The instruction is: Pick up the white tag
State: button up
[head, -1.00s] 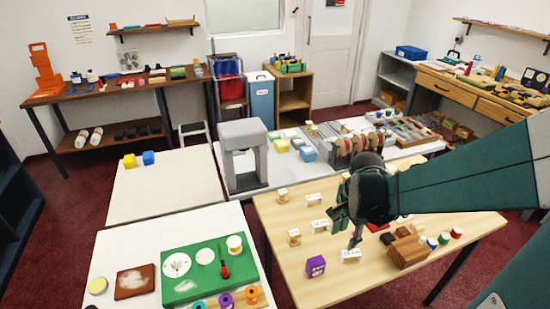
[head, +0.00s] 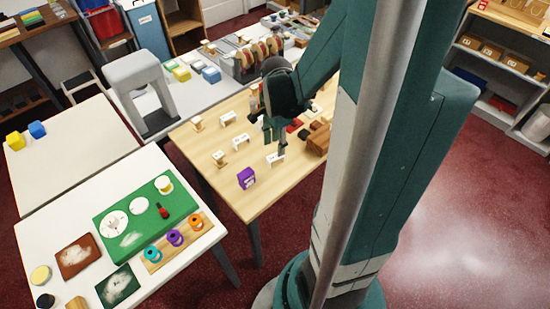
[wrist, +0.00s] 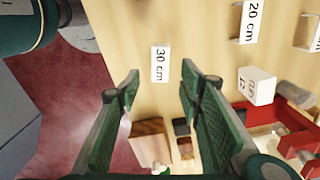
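Several small white tags stand on the light wooden table (head: 215,180). The nearest, front tag (head: 275,158) is just below my gripper (head: 275,147) in the head view. In the wrist view a white tag marked "30 cm" (wrist: 160,64) shows in the gap between the fingertips of my gripper (wrist: 160,82), beyond them. The fingers are spread apart with nothing between them. Other white tags are a middle one (head: 240,142) and a rear one (head: 228,117); a "20 cm" tag (wrist: 250,22) is at the upper right of the wrist view.
A purple box (head: 247,178) stands at the table's front left. Wooden spools (head: 219,159) stand near the left tags. A brown wooden block (head: 319,138) is right of my gripper. In the wrist view a white lettered block (wrist: 258,85) and a red object (wrist: 288,118) lie right.

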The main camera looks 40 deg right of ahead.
aim_at(276, 156)
jog(key=shift+f, duration=1.15)
jog(key=shift+f+b, duration=0.15)
jog(key=shift+b, duration=0.15)
jog(key=shift+a+f+b, duration=0.1)
jog(key=shift+f+b, duration=0.6)
jog(key=shift+f, duration=1.8)
jog(key=c, duration=0.8)
